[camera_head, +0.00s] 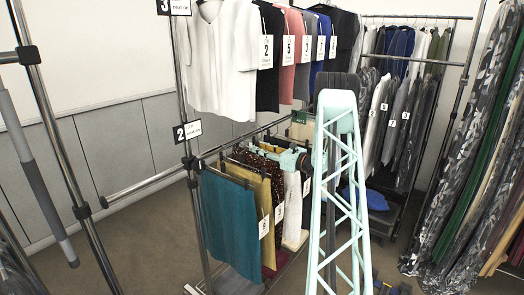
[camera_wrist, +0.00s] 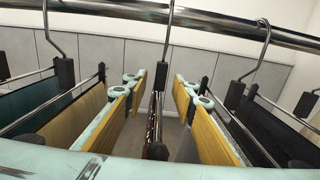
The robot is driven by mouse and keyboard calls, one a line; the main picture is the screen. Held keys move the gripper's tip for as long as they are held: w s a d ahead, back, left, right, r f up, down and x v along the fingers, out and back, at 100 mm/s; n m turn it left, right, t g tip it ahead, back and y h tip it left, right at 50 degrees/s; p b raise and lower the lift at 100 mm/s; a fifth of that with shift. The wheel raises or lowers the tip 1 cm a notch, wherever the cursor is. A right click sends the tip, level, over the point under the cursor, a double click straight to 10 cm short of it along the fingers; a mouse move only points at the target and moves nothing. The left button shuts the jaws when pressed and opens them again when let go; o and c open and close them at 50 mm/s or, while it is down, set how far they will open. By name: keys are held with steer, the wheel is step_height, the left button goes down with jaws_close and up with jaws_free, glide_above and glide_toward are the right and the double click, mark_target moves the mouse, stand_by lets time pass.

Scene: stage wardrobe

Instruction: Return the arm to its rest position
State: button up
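My gripper (camera_wrist: 160,88) is open in the wrist view, its two mint fingers with yellow inner faces spread apart. A hanger (camera_wrist: 158,100) with a dark patterned garment (camera_wrist: 154,130) shows in the gap between them; I see no finger touching it. In the head view my gripper (camera_head: 288,158) is at the lower clothes rail (camera_head: 250,135), among the hanging garments and partly hidden by them. My mint lattice arm (camera_head: 338,190) rises in front of the rack.
A teal garment (camera_head: 230,225) and a mustard one (camera_head: 252,185) hang close left of my gripper. White and dark tops (camera_head: 222,55) hang on the upper rail. Open floor (camera_head: 125,245) lies at the left, beyond metal poles.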

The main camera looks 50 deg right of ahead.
mark_target(258, 142)
steer(key=shift+w+r, duration=0.1)
steer(key=shift+c, duration=0.5)
jaws_close()
steer(key=shift+r+p, duration=0.4)
steer(key=shift+r, duration=1.1)
steer(key=shift+w+r, duration=0.15)
steer(key=shift+r, duration=0.35)
steer(key=shift+s, duration=0.2)
steer(key=shift+s+f, duration=0.15)
steer(key=shift+s, duration=0.4)
steer(key=shift+s+f, duration=0.15)
steer(key=shift+s, duration=3.05)
steer(key=shift+s, duration=0.4)
